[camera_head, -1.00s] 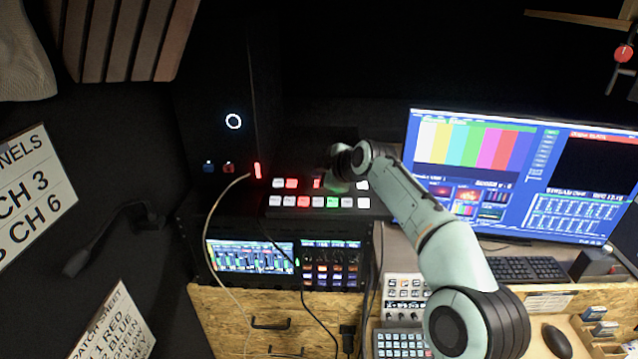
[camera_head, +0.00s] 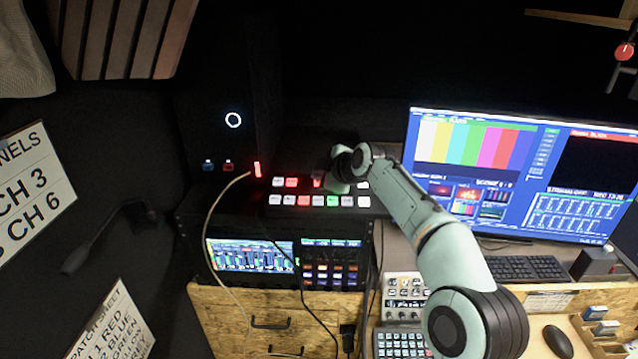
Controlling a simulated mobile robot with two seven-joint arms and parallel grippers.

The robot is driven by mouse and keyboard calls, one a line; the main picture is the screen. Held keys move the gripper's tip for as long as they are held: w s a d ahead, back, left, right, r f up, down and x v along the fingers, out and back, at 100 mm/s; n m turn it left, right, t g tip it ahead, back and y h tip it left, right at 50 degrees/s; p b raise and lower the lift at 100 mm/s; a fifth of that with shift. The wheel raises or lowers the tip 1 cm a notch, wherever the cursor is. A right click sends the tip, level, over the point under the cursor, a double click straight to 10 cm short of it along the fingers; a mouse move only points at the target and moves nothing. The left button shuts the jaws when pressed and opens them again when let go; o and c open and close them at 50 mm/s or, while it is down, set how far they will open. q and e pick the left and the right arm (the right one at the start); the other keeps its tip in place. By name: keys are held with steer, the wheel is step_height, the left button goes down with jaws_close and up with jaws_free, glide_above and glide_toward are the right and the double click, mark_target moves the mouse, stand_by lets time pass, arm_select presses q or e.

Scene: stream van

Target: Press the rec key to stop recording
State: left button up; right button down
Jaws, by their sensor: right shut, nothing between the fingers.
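A black switcher panel (camera_head: 264,200) carries two rows of lit keys, mostly white, with red ones and one green. A red key (camera_head: 291,182) is lit in the upper row. Another red key (camera_head: 317,182) in that row is partly covered by my right gripper (camera_head: 322,179). The key labels are too small to read, so I cannot tell which is the rec key. My right gripper is shut and empty, its dark fingers low over the upper row. I cannot tell whether its tips touch a key. My left gripper is not in view.
A large monitor (camera_head: 480,150) with colour bars and status panels stands to the right. Below the keys is a rack unit with a lit screen (camera_head: 250,256). A pale cable (camera_head: 211,215) hangs at the left. A keyboard (camera_head: 520,268) and mouse (camera_head: 557,341) lie on the desk.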

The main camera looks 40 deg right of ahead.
stand_by(0.4)
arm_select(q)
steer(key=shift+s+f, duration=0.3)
arm_select(e)
steer(key=shift+w+f, duration=0.1)
steer(key=shift+f, duration=0.4)
steer(key=shift+r, duration=0.1)
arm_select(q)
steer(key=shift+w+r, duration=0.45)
arm_select(e)
steer(key=shift+r, duration=0.75)
steer(key=shift+s, duration=0.2)
steer(key=shift+s+a+r+p, duration=0.1)
steer(key=shift+r+p, duration=0.25)
steer(key=shift+r, duration=0.25)
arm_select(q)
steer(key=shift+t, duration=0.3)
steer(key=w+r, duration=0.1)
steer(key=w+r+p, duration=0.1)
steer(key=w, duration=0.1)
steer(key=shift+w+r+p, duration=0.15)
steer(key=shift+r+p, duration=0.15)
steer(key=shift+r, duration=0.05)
arm_select(e)
steer(key=r, duration=0.3)
steer(key=shift+s+a+r, duration=0.2)
steer(key=shift+a+r, duration=0.15)
